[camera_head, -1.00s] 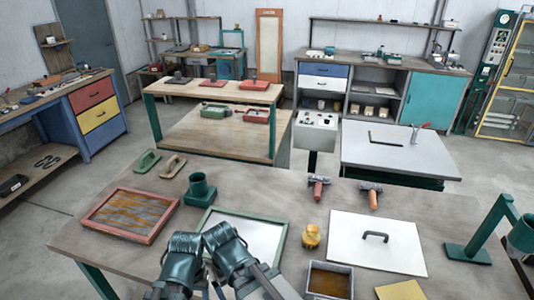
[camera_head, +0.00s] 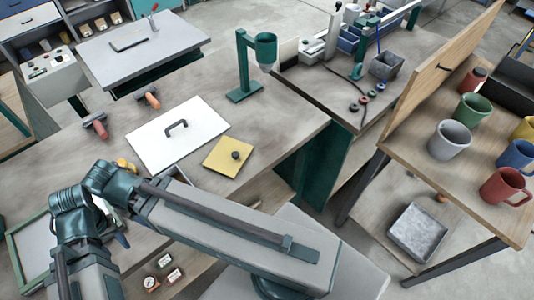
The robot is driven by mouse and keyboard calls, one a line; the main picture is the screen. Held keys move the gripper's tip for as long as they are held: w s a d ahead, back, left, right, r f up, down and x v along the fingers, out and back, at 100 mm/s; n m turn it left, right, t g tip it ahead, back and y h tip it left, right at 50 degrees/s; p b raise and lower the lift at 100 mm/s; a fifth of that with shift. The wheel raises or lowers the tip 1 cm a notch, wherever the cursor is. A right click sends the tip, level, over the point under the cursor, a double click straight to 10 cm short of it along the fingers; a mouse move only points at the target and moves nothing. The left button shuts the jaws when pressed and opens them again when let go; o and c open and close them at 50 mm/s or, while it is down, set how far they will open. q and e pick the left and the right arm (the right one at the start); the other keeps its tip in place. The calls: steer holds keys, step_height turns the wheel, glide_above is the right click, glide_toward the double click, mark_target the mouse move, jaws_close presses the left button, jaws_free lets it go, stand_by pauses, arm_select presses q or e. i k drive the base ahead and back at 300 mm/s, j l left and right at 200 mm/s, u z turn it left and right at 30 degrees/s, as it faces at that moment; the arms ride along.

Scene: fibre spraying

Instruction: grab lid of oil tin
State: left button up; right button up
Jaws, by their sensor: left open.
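The lid (camera_head: 222,164) is a yellow square plate with a black knob, lying flat on the workbench right of the white panel. The oil tin is mostly or wholly hidden behind my large grey arm link, left of the lid. My left gripper (camera_head: 118,228) shows only in part, low at the left among my arm links, well to the left of the lid. It is open and appears empty. I cannot make out my right gripper.
A white panel with a black handle (camera_head: 188,145) lies beside the lid. Two rollers lie behind it, and a green stand with a cup (camera_head: 243,88) stands beyond the lid. Several mugs stand on a wooden table (camera_head: 413,174) at right. The bench (camera_head: 275,135) right of the lid is clear.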

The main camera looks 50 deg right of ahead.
mark_target(229, 156)
steer(key=l+z, duration=0.1)
steer(key=z, duration=0.3)
steer(key=l+z, duration=0.15)
steer(key=z, duration=0.2)
steer(key=i+l, duration=0.1)
steer(key=l, duration=0.25)
steer(key=i+l, duration=0.15)
steer(key=l, duration=0.15)
steer(key=k+z, duration=0.1)
steer(key=k, duration=0.65)
